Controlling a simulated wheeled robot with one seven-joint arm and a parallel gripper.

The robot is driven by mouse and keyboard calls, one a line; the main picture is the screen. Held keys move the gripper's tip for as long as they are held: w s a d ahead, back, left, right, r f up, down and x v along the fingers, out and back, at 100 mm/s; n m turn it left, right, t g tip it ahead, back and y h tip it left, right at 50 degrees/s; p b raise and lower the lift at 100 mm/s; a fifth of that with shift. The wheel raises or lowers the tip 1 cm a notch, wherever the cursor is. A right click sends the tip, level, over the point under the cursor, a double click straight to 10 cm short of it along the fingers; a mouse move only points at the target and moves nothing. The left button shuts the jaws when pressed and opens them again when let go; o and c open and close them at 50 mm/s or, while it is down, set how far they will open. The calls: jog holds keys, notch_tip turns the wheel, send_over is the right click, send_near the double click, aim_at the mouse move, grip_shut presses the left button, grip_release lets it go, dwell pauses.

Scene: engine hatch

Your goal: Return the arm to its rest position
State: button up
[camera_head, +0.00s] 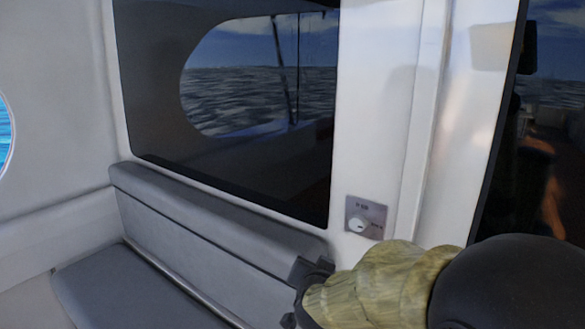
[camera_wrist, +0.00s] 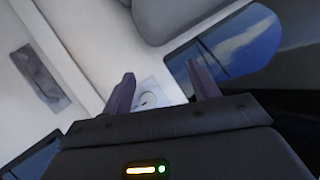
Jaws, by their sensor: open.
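My gripper (camera_wrist: 163,88) shows in the wrist view with its two dark fingers spread apart and nothing between them. Past the fingertips, a small wall panel with a round white knob (camera_wrist: 148,99) is visible. In the head view my gripper (camera_head: 297,295) is at the bottom, partly cut off by the lower edge, in front of the grey bench. My arm, with a tan covering and a black rounded part, extends from the lower right. The same panel with its knob (camera_head: 358,224) is on the white wall just above my arm.
A grey padded bench (camera_head: 215,220) runs along the wall below a large dark window (camera_head: 250,90). A white pillar (camera_head: 385,100) stands right of the window, and a dark glass opening (camera_head: 545,120) is at the far right. A round porthole (camera_head: 4,135) is at the left edge.

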jog(key=s+d+f+n+g+p, duration=0.1)
jog(key=s+d+f+n+g, duration=0.1)
jog(key=s, duration=0.4)
jog(key=s+d+f+n+g+p, duration=0.1)
jog(key=s+d+f+g, duration=0.3)
jog(key=s+g, duration=0.1)
jog(key=s+d+f+n+g+y+p, duration=0.1)
jog(key=s+d+f+n+g, duration=0.1)
jog(key=s, duration=0.5)
jog(key=shift+s+d+f+n+g, duration=0.15)
jog(key=shift+d+f+n+g, duration=0.15)
jog(key=shift+d+f+g, duration=0.55)
